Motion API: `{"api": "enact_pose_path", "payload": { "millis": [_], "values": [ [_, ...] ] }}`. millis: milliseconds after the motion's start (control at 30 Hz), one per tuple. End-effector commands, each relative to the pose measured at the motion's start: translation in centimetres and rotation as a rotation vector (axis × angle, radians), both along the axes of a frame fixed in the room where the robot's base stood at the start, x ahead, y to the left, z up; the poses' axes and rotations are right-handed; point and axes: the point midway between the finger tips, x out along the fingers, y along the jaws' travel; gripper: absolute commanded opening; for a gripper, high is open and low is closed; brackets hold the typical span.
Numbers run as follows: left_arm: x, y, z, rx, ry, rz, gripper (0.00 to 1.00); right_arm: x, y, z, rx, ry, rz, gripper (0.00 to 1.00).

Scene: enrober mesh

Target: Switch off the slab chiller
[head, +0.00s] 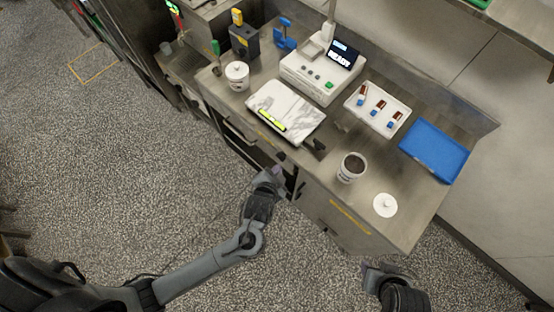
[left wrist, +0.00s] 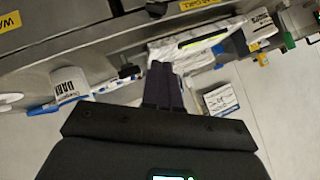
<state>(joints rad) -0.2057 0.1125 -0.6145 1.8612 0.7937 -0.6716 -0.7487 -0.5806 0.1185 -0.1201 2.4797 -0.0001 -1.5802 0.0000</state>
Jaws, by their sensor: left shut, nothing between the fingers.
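The marble slab (head: 288,111) lies on the steel bench, with a yellow-green bar on it. In the left wrist view the slab (left wrist: 188,56) shows beyond my fingers. A yellow label (left wrist: 200,4), too cut off to read fully, is on the bench front near a dark knob-like part (left wrist: 156,8). I cannot tell the knob's setting. My left gripper (head: 277,172) is shut and empty, just off the bench front below the slab; its fingers (left wrist: 163,85) are together in the wrist view. My right gripper (head: 370,266) is low in front of the bench; its jaws are unclear.
A white machine with a lit screen (head: 343,54), a tray of small bottles (head: 377,110) and a blue tray (head: 435,150) stand on the bench. A dark-filled pot (head: 352,167) and a white lid (head: 385,205) are near its front right. The floor in front is clear.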

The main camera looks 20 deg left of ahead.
Motion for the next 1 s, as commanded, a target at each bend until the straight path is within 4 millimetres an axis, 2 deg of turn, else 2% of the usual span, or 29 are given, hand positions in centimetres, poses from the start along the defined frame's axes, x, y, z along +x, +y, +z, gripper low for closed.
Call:
{"api": "enact_pose_path", "payload": {
  "millis": [167,567,767,1000],
  "values": [
    [-0.6,0.0,-0.6,0.001,0.013,0.0,0.0,0.0,0.1,-0.1,0.004,0.0,-0.002,0.43],
    [-0.1,0.1,-0.9,0.001,0.013,0.001,0.0,0.0,0.1,-0.2,0.003,-0.001,-0.001,0.43],
    [1.6,0.4,-2.3,0.004,0.013,0.0,0.0,0.0,-0.1,-0.5,-0.004,-0.001,0.002,0.43],
    [5.1,0.8,-5.0,0.003,0.012,0.002,0.0,0.0,-0.2,-1.0,-0.007,-0.001,0.004,0.43]
  ]
}}
